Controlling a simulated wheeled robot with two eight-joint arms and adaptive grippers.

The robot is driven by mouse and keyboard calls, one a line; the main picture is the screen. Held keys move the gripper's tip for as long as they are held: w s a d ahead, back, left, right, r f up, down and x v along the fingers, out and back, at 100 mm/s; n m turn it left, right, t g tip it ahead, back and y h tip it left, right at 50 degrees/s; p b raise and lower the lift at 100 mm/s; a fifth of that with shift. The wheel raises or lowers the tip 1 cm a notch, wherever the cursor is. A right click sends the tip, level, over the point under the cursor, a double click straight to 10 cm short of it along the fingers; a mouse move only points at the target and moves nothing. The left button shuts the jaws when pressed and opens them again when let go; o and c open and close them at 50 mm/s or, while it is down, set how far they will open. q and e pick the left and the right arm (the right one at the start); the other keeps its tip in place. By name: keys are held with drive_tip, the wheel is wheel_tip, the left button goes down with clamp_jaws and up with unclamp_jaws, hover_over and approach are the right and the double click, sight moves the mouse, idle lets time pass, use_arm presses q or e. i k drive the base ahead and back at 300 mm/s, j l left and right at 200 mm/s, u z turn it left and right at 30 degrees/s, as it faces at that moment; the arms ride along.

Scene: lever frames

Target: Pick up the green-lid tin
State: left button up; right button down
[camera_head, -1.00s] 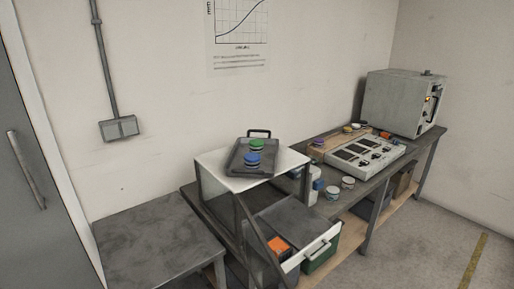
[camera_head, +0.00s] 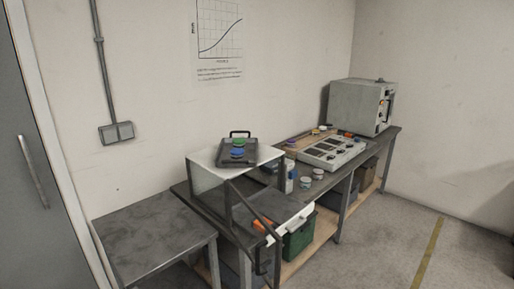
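The green-lid tin (camera_head: 239,142) stands on a dark grey tray (camera_head: 225,158) with a black handle at its back. A blue-lid tin (camera_head: 238,153) stands just in front of it on the same tray. The tray rests on the white top of a raised stand (camera_head: 203,167) on the long bench. Neither of my grippers shows in the head view.
A low grey table (camera_head: 155,235) with a bare top is at the left front. The bench (camera_head: 335,175) carries a panel with dark plates (camera_head: 333,152), several small tins and a grey oven (camera_head: 358,106). A green bin (camera_head: 298,240) is below. Floor is clear at the right.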

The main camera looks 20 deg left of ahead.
sight(237, 142)
drive_tip(key=i+l+z, duration=0.15)
drive_tip(key=i+z, duration=0.15)
drive_tip(key=z, duration=0.15)
drive_tip(key=i+z, duration=0.45)
drive_tip(key=i+u, duration=0.2)
drive_tip(key=i, duration=0.5)
drive_tip(key=i+u, duration=0.2)
drive_tip(key=i, duration=0.5)
drive_tip(key=i+l+u, duration=0.2)
drive_tip(key=i, duration=0.5)
